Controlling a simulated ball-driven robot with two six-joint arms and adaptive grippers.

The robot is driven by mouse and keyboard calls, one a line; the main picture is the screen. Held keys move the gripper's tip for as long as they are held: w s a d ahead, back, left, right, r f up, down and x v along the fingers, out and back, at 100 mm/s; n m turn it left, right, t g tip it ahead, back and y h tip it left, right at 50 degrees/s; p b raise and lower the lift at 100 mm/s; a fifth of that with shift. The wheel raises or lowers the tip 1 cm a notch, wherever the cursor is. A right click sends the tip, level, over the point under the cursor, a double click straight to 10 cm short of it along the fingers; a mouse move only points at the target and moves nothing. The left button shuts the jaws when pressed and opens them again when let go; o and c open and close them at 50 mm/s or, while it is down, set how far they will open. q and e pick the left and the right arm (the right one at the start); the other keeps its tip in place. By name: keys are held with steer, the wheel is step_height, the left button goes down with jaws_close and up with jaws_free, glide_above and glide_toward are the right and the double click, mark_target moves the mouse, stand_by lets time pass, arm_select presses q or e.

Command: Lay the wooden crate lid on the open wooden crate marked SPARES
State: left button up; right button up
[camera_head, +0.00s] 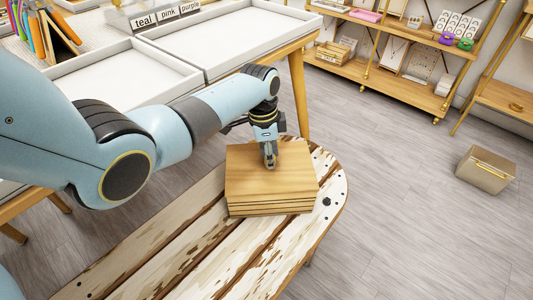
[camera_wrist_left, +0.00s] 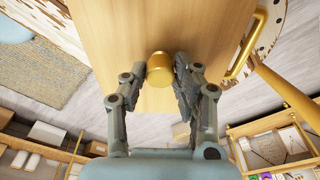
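The wooden crate (camera_head: 271,209) stands near the rounded end of the slatted table, its near side showing horizontal slats. The flat wooden lid (camera_head: 245,172) lies over the crate top, roughly in line with it, and I see no clear gap between them. The SPARES mark does not show. My left gripper (camera_head: 270,163) is over the lid. The lid (camera_wrist_left: 150,25) fills the upper middle there. My right gripper is not in view.
The worn slatted table (camera_head: 200,240) is bare on the near left. A brass handle (camera_wrist_left: 243,46) shows by the lid's right edge. White trays (camera_head: 130,78) sit on the counter behind.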

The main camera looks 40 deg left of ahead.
arm_select(q)
steer(key=o, duration=0.5)
steer(key=shift+c, duration=0.2)
steer(key=shift+r, duration=0.15)
step_height(320, 180, up, 12)
steer(key=s+a, duration=0.1)
steer(key=shift+a, duration=0.15)
